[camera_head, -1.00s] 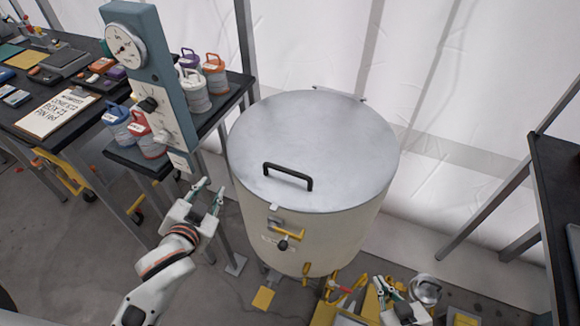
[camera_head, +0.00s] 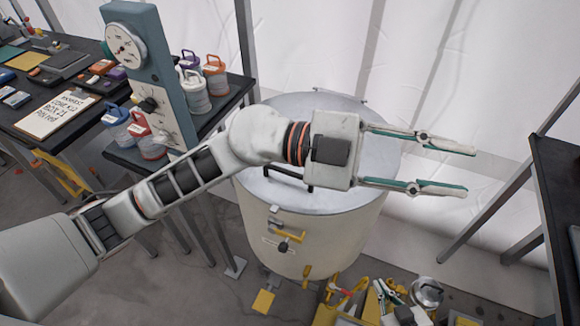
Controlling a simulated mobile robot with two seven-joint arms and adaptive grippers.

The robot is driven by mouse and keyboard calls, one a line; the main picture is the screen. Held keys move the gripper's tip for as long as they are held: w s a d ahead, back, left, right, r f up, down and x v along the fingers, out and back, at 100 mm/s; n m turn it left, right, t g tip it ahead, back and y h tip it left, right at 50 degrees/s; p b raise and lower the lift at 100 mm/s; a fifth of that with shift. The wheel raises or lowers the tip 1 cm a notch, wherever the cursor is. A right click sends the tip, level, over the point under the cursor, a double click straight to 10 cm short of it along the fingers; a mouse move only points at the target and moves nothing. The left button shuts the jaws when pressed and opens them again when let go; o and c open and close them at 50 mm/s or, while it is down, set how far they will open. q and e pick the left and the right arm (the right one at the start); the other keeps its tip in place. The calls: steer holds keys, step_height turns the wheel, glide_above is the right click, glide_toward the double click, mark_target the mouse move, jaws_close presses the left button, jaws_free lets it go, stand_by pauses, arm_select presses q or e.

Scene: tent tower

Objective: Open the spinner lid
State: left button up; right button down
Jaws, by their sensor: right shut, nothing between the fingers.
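The spinner is a white drum (camera_head: 310,235) with a round grey metal lid (camera_head: 380,140), lying shut on top. Its black handle (camera_head: 282,173) is partly hidden by my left arm, which crosses over the lid. A yellow latch with a black knob (camera_head: 287,237) is on the drum's front. A hinge piece (camera_head: 340,94) shows at the back rim. My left gripper (camera_head: 470,169) is open and empty, above and past the lid's right edge, fingers pointing right. My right gripper (camera_head: 384,288) is low at the bottom right, shut and empty, in front of cluttered yellow parts.
A blue-grey post with a gauge (camera_head: 125,48) stands left of the drum. Several lidded jars (camera_head: 215,75) sit on a dark table behind it. A dark table (camera_head: 560,200) stands at the right edge. White tent wall (camera_head: 480,60) lies behind.

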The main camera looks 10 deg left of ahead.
arm_select(q)
step_height(320, 180, down, 8)
steer(key=y, duration=0.6)
steer(key=n+t+y, duration=0.7)
steer(key=n+y, duration=0.2)
steer(key=y, duration=0.3)
glide_toward(291, 172)
steer(key=shift+g, duration=0.3)
steer(key=shift+w+d+f+p, duration=0.1)
steer(key=shift+w+f, duration=0.2)
steer(key=shift+f, duration=1)
steer(key=shift+w+d+f+p, duration=0.15)
steer(key=shift+w+f, duration=0.15)
steer(key=shift+f, duration=0.95)
steer(key=shift+w+f+p, duration=0.1)
steer(key=shift+w+f, duration=0.15)
steer(key=shift+f, duration=1.05)
jaws_close()
